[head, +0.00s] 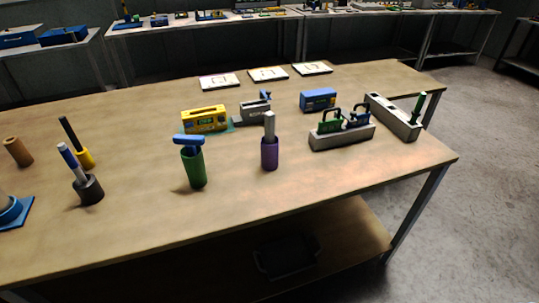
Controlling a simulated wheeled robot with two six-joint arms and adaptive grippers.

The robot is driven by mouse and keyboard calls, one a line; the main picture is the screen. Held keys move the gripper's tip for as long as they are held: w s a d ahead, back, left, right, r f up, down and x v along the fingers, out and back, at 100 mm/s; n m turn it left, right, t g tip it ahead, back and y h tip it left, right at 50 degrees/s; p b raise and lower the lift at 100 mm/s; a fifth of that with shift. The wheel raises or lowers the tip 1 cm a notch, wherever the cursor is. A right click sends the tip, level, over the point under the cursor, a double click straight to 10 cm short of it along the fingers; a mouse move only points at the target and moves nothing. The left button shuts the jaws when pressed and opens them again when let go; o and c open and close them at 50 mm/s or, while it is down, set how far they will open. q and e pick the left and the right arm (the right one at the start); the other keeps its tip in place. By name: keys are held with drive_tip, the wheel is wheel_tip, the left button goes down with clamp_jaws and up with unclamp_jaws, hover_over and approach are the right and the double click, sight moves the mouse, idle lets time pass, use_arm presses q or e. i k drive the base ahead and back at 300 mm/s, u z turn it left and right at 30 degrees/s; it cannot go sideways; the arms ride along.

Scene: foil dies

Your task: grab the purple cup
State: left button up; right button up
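The purple cup (269,154) stands upright on the wooden table in the head view, right of the table's middle. A grey bar-like tool (269,125) stands in it and sticks out of its top. A green cup (194,168) with a blue-headed tool (189,140) in it stands to its left, a short gap away. Neither of my grippers shows in this view.
A grey block with green and blue handled pieces (341,138) stands right of the purple cup. A yellow device (205,119) and a blue box (318,99) sit behind. Table (330,185) space in front of the cup is clear.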

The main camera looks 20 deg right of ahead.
sight(270, 153)
drive_tip(key=z, duration=2.65)
drive_tip(key=i, duration=1.9)
drive_tip(key=u, duration=2.9)
